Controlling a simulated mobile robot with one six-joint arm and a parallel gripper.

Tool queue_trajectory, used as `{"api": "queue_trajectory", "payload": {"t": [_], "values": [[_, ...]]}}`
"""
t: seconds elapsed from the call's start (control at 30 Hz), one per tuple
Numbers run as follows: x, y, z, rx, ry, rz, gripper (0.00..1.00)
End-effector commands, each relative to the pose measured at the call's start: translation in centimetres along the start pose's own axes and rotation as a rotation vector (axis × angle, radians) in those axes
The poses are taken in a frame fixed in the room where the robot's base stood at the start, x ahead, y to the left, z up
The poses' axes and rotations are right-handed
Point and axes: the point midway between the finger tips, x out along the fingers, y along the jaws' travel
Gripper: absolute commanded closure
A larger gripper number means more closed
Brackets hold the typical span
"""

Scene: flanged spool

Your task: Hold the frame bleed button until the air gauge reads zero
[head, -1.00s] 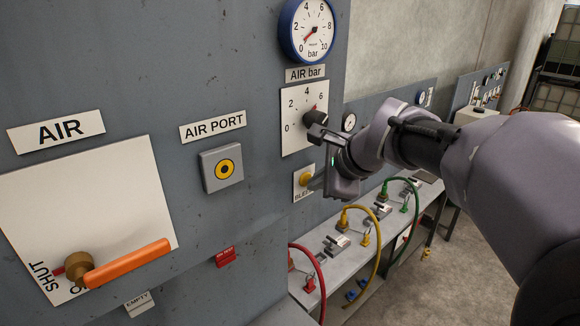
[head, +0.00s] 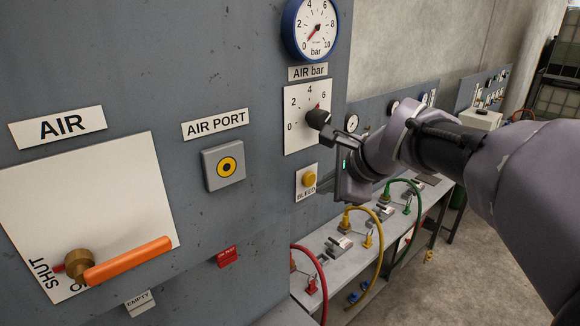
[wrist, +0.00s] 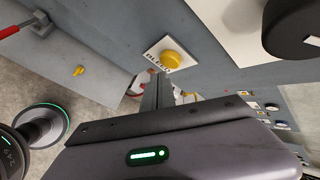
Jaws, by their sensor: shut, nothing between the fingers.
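The yellow bleed button (head: 309,179) sits on a white plate marked BLEED on the grey panel. It also shows in the wrist view (wrist: 173,60), uncovered, just beyond my fingertips. My gripper (head: 338,184) is to the right of the button and apart from it. In the wrist view my gripper (wrist: 158,92) is shut with nothing held. The blue-rimmed air gauge (head: 325,20) is above, marked AIR bar. Its red needle points to the lower left, near the zero end; the exact reading is too small to be sure of.
A black knob (head: 317,118) on a white dial plate sticks out above the button. An orange-handled valve (head: 125,262) and the air port (head: 225,166) are to the left. A bench (head: 325,265) with coloured hoses stands at the lower right.

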Motion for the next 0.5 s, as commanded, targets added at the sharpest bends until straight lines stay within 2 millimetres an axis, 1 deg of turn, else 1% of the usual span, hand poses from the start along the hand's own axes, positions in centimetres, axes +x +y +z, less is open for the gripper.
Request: {"api": "queue_trajectory", "payload": {"t": [0.17,0.5], "values": [[-0.1,0.1,-0.1,0.000,0.000,0.000,1.00],[-2.4,1.8,-1.9,0.002,0.001,-0.001,1.00]]}}
